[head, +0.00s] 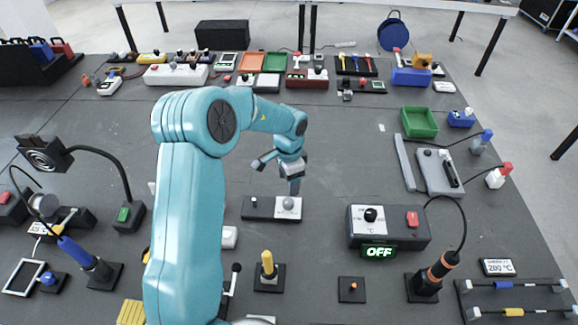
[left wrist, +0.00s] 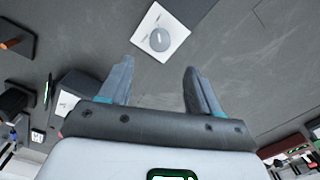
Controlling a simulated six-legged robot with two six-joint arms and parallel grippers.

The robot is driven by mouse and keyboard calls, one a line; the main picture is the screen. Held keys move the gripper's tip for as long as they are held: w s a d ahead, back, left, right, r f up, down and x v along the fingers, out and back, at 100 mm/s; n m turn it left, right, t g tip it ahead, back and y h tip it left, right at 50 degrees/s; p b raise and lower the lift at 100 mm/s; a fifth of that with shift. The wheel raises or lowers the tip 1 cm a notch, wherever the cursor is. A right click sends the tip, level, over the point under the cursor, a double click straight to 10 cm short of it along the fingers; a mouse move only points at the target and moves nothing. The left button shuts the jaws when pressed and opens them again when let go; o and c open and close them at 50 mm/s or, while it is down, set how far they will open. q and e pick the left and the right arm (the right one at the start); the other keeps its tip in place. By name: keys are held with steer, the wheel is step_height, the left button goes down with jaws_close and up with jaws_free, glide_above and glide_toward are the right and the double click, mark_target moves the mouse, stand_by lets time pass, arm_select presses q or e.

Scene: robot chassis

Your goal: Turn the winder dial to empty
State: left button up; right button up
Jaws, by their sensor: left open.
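A grey round dial (head: 288,203), which looks like the winder dial, sits on a white plate at the right end of a low dark base (head: 258,208) in the middle of the table. In the left wrist view the dial (left wrist: 159,39) lies on its white plate beyond the fingertips, with a thin mark on it. Any lettering is too small to read. My left gripper (head: 277,177) is open and empty just above and behind the dial; its two fingers (left wrist: 157,75) stand apart, not around the dial. My right gripper is not in view.
A grey box with a black knob and red button (head: 388,226) stands to the right, with an "OFF" display (head: 378,252). A yellow-handled post (head: 268,270) stands in front. A green bin (head: 419,122) is at the right. The table behind the dial is mostly clear.

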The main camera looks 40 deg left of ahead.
arm_select(q)
step_height(320, 180, up, 7)
steer(key=shift+f, duration=0.1)
stand_by(0.7)
